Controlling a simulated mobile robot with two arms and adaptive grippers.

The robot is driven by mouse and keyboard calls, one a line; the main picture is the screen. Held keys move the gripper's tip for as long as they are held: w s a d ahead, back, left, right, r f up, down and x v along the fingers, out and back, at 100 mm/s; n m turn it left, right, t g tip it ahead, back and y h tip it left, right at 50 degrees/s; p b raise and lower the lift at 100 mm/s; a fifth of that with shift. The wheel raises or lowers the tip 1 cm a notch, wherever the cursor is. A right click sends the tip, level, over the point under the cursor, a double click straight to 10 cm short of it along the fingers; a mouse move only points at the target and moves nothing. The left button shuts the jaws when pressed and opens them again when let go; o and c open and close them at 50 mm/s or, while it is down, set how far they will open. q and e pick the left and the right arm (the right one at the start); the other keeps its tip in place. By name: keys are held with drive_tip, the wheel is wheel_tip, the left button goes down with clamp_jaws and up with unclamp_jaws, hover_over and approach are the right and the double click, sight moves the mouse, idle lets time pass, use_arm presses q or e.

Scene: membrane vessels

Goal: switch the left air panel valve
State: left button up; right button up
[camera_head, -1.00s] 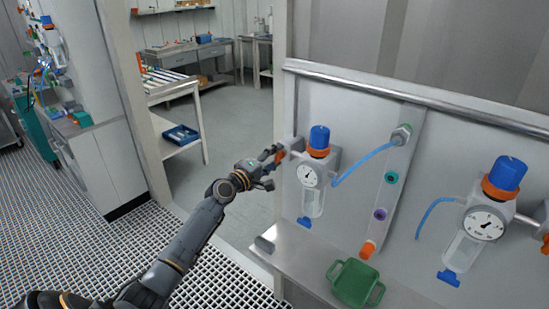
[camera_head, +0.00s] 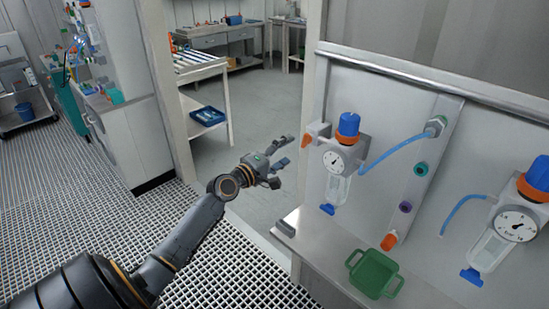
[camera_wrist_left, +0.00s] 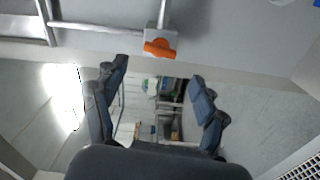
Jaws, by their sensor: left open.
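The left air panel's valve has an orange handle (camera_head: 307,140) on a grey block, left of the blue-capped regulator (camera_head: 347,128) with its round gauge (camera_head: 334,162). The handle also shows at the top of the left wrist view (camera_wrist_left: 160,47), lying crosswise to the pipe above it. My left gripper (camera_head: 284,155) is open and empty. It is left of and a little below the handle, apart from it. Its two spread fingers (camera_wrist_left: 161,105) show in the left wrist view with nothing between them. My right gripper is out of view.
A blue hose (camera_head: 400,150) runs from the regulator to a grey strip with coloured ports. A second regulator (camera_head: 515,222) is at the right. A green tray (camera_head: 374,274) sits on the bench below. Open floor (camera_head: 240,110) lies behind my gripper.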

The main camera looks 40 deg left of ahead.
use_arm(q)
drive_tip(key=s, duration=0.4)
drive_tip(key=shift+s+a, duration=0.2)
drive_tip(key=shift+s, duration=0.15)
